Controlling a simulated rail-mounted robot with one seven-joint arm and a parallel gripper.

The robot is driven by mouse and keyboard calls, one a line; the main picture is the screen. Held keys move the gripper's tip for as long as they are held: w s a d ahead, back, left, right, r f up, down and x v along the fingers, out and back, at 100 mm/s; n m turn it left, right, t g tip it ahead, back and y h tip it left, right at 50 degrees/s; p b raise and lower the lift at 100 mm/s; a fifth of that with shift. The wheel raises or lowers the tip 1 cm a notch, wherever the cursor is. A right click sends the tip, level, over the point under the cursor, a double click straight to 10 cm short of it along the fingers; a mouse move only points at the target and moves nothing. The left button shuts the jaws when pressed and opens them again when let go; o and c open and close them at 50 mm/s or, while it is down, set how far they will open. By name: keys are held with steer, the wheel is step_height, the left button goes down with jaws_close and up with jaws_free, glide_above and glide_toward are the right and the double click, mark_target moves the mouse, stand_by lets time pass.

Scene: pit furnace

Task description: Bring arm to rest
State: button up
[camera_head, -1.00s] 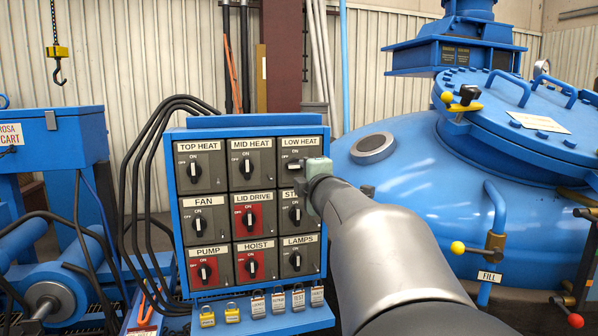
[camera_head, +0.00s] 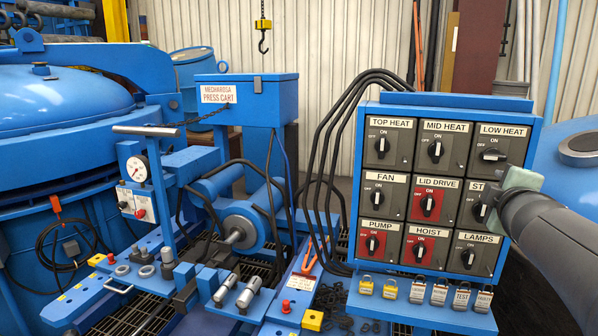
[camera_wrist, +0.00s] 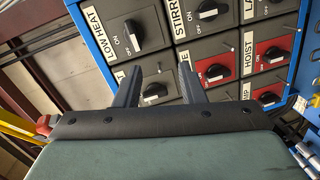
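My gripper (camera_wrist: 160,66) is open in the wrist view, its two dark fingers apart with nothing held. Behind them the switch panel appears rotated, with what looks like the MID HEAT knob (camera_wrist: 155,92) between the fingers. Any gap cannot be judged well. In the head view my arm (camera_head: 548,225) reaches in from the right. The LOW HEAT knob (camera_head: 493,155) lies horizontal, while the other visible knobs stand roughly upright.
Padlocks (camera_head: 415,292) hang along the panel's lower ledge. Black cables (camera_head: 335,130) loop at its left. The blue press cart (camera_head: 245,100) stands left of the panel, and a hook (camera_head: 263,38) hangs behind. A blue vessel (camera_head: 577,190) is close behind my arm at right.

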steer(key=s+a+f+m+g+y+p, duration=0.2)
steer(key=a+f+m+g+p, duration=0.35)
steer(key=a, duration=0.45)
steer(key=s+a+f+m+g+y+p, duration=0.2)
steer(key=s+a+f+g+p, duration=0.1)
steer(key=s+a, duration=0.6)
steer(key=s+a+f+m+g+y+p, duration=0.3)
steer(key=s+a+f+g, duration=0.3)
steer(key=s+a, duration=0.4)
steer(key=shift+f+p, duration=0.5)
steer(key=shift+p, duration=0.3)
